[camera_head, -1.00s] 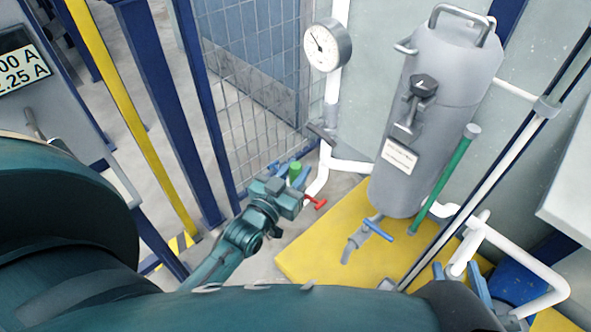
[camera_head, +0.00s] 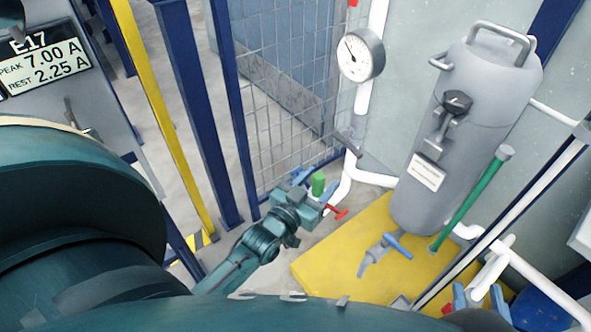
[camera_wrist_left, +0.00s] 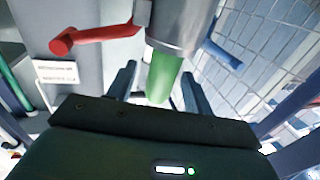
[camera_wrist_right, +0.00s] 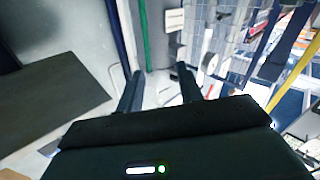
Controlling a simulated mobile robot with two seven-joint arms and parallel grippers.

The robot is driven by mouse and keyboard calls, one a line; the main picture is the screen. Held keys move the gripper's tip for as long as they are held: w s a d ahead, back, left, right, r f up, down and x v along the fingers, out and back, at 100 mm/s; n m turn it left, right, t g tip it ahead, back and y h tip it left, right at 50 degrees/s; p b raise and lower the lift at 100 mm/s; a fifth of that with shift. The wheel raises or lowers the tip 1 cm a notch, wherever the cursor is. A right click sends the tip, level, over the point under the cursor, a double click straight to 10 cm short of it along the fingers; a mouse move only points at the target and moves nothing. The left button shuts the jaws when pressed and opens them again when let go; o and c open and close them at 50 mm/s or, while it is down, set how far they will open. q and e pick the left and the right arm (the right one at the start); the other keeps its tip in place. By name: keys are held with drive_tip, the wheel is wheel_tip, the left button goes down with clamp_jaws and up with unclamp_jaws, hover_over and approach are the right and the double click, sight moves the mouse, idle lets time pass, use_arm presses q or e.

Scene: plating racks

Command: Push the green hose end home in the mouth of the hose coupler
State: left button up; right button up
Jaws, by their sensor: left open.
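In the left wrist view the green hose end (camera_wrist_left: 163,77) sticks out from the mouth of a grey metal coupler (camera_wrist_left: 182,28) with a red lever (camera_wrist_left: 92,38). How deep it sits is hidden. My left gripper (camera_wrist_left: 160,88) is open, its fingers apart on either side of the green hose end; contact cannot be told. In the head view the green piece (camera_head: 318,184) shows between the blue fingertips of the left gripper (camera_head: 314,187), beside the red lever (camera_head: 338,212). My right gripper (camera_wrist_right: 160,86) is open and empty; its fingers (camera_head: 478,298) show at the lower right of the head view.
A grey tank (camera_head: 445,150) stands on a yellow base (camera_head: 345,252), with a blue-handled valve (camera_head: 397,246) at its foot and a green tube (camera_head: 468,200) alongside. A round gauge (camera_head: 360,55) on white pipe and a mesh fence (camera_head: 280,120) stand behind the left gripper.

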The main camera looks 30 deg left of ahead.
use_arm(q)
drive_tip(key=s+a+p, duration=0.1)
drive_tip(key=s+p, duration=0.1)
drive_tip(key=s, duration=1)
drive_tip(key=shift+s, duration=0.35)
use_arm(e)
drive_tip(key=shift+s+d+f+m+g+h, duration=0.1)
drive_tip(key=shift+d+m+g+h, duration=0.2)
drive_tip(key=shift+g+h, duration=0.15)
drive_tip(key=shift+s+d+m+g+h, duration=0.15)
drive_tip(key=shift+m+g+h, duration=0.2)
drive_tip(key=shift+g, duration=0.2)
drive_tip(key=shift+w, duration=0.1)
